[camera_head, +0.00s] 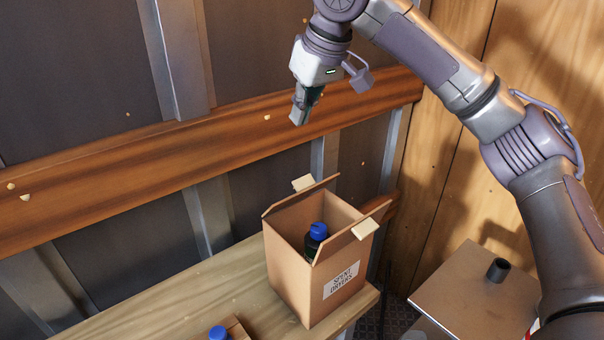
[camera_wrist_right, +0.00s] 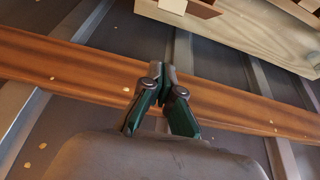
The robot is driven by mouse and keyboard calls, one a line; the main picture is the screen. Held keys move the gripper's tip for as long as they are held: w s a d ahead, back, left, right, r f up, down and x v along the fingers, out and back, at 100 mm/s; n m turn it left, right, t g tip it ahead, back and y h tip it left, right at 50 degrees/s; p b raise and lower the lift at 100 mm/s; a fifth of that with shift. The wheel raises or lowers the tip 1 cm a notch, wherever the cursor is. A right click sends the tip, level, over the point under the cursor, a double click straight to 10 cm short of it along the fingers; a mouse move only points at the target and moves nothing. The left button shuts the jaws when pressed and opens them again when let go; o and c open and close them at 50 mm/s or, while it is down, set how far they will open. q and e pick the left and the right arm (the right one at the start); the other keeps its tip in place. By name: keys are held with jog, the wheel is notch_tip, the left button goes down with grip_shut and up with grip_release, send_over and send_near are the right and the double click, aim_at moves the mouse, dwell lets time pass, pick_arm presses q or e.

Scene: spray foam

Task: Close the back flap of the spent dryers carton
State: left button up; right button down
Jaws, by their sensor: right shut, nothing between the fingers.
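The spent dryers carton (camera_head: 291,276) stands on the wooden bench, open at the top, with a white label on its front. Its back flap (camera_head: 302,196) stands up along the far edge, with a pale tab on top. Another flap (camera_head: 347,238), also with a pale tab, stands up on the label side. A dark bottle with a blue cap (camera_head: 318,231) is inside. My right gripper (camera_head: 297,118) is shut and empty, above and behind the carton, clear of it. In the right wrist view its fingertips (camera_wrist_right: 162,72) are together. My left gripper is not in view.
A wooden rail (camera_head: 150,160) crosses the wall behind the carton. Another blue-capped bottle (camera_head: 218,333) shows at the bottom edge. A brown-topped box (camera_head: 460,290) with a dark cylinder stands at the right. The bench left of the carton is bare.

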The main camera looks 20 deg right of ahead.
jog(key=p, duration=0.2)
send_over(301, 178)
jog(key=w, duration=0.4)
notch_tip(301, 178, down, 9)
jog(key=s+f, duration=0.2)
jog(key=s, duration=0.1)
jog(key=shift+s+d+p, duration=0.15)
jog(key=shift+p, duration=0.2)
jog(key=shift+f, duration=0.1)
